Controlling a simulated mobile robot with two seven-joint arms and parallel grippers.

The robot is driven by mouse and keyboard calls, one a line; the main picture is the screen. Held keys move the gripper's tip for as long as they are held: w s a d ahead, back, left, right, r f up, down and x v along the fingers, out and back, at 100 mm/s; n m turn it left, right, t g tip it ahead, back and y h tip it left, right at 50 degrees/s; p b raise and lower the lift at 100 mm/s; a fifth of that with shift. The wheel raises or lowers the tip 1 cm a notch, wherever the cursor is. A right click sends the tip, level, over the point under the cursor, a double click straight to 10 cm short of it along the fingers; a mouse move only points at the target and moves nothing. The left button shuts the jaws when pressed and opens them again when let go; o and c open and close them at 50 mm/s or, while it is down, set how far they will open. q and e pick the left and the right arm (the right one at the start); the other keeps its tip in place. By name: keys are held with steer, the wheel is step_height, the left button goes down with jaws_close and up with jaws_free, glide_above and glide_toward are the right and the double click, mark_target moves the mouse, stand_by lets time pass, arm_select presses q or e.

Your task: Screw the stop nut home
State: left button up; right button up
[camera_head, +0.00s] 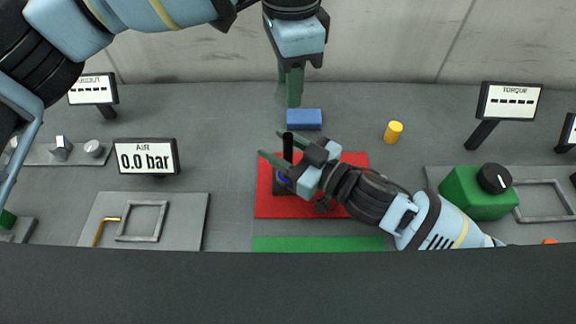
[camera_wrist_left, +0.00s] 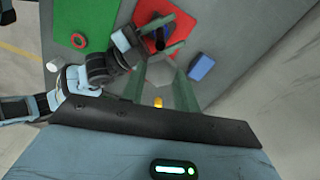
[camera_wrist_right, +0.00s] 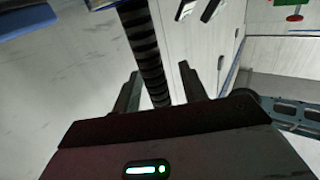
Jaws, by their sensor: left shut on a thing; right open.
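A dark jack with an upright black spindle (camera_head: 288,146) stands on the red mat (camera_head: 350,212). In the right wrist view its threaded spindle (camera_wrist_right: 142,45) rises between my right fingers. My right gripper (camera_head: 278,146) is open around or beside the spindle; contact cannot be told. My left gripper (camera_head: 294,102) hangs beyond the blue block, fingers down. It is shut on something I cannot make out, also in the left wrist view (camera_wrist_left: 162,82). A red ring (camera_wrist_left: 79,41) lies on the green mat (camera_wrist_left: 95,15) in the left wrist view. I cannot tell which thing is the stop nut.
A blue block (camera_head: 304,119) and a yellow cylinder (camera_head: 393,132) stand behind the red mat. A green box with a black knob (camera_head: 480,195) is at right, near the torque display (camera_head: 510,101). The air display (camera_head: 146,156) reads 0.0 bar. Bare table lies left of the mat.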

steer(key=shift+c, duration=0.2)
jaws_close()
arm_select(q)
glide_above(289, 135)
steer(key=shift+f, duration=2.5)
steer(key=shift+f, duration=0.9)
steer(key=shift+f, duration=0.55)
